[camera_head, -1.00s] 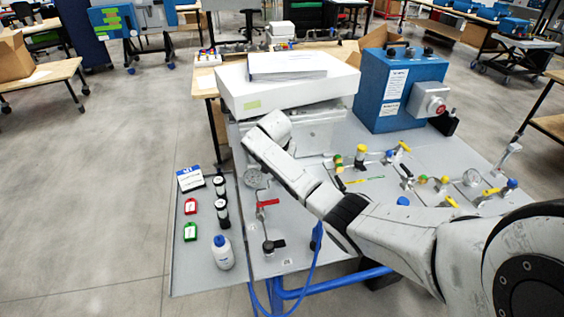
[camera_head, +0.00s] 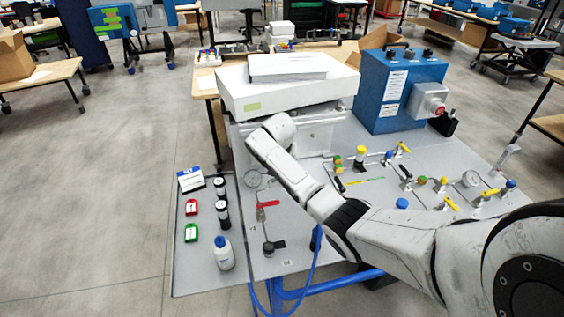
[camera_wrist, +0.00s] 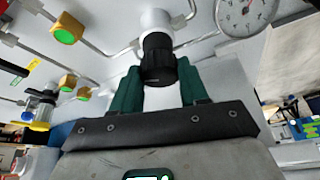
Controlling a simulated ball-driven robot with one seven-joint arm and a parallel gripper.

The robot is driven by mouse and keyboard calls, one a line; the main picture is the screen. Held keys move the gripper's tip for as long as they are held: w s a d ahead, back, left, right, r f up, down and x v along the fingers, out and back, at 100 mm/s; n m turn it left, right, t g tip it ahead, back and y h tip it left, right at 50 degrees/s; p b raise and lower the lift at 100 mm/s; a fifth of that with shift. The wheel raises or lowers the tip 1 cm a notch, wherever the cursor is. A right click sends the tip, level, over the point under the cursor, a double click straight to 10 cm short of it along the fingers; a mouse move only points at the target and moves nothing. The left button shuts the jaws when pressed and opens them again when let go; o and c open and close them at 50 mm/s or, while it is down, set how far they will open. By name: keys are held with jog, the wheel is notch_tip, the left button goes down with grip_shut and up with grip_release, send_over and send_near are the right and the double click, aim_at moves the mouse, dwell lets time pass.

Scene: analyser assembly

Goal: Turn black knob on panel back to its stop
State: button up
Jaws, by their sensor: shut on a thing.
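The black knob (camera_wrist: 158,58) shows in the wrist view, ribbed and cylindrical, in front of a white round body with metal tubing at its sides. My gripper (camera_wrist: 157,84) has its two dark green fingers on either side of the knob and is shut on it. In the head view my arm reaches over the grey panel (camera_head: 290,225), and its white wrist end hides the knob and the fingers.
A dial gauge (camera_wrist: 246,12) is beside the knob, upper right in the wrist view. Yellow-green fittings (camera_wrist: 66,30) and a yellow-handled valve (camera_wrist: 40,112) are at left. In the head view, a red-handled valve (camera_head: 268,204), white bottle (camera_head: 224,252) and blue box (camera_head: 385,88) surround my arm.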

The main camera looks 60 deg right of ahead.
jog(key=n+t+p, duration=0.1)
jog(key=n, duration=0.2)
jog(key=n+t+y+p, duration=0.1)
jog(key=n, duration=0.2)
jog(key=shift+s+d+r, duration=0.1)
jog(key=shift+d, duration=0.05)
jog(key=n+y, duration=0.1)
jog(key=n, duration=0.1)
jog(key=n+t+y+b, duration=0.1)
jog(key=n, duration=0.2)
jog(key=shift+d+n, duration=0.15)
jog(key=shift+n, duration=0.15)
jog(key=n+y+b, duration=0.1)
jog(key=n+b, duration=0.1)
jog(key=n, duration=0.1)
jog(key=shift+d+f+n+y, duration=0.2)
jog(key=shift+n+y, duration=0.1)
jog(key=shift+y, duration=0.1)
jog(key=n+y+b, duration=0.1)
jog(key=n+b, duration=0.2)
jog(key=b, duration=0.1)
jog(key=shift+n, duration=0.4)
jog(key=n+g+y+b, duration=0.1)
jog(key=n+b, duration=0.2)
jog(key=b, duration=0.1)
jog(key=shift+d, duration=0.1)
jog(key=shift+r+n+g+y+b, duration=0.1)
jog(key=shift+n+g+y+b, duration=0.3)
jog(key=shift+n+b, duration=0.65)
jog(key=shift+r, duration=0.1)
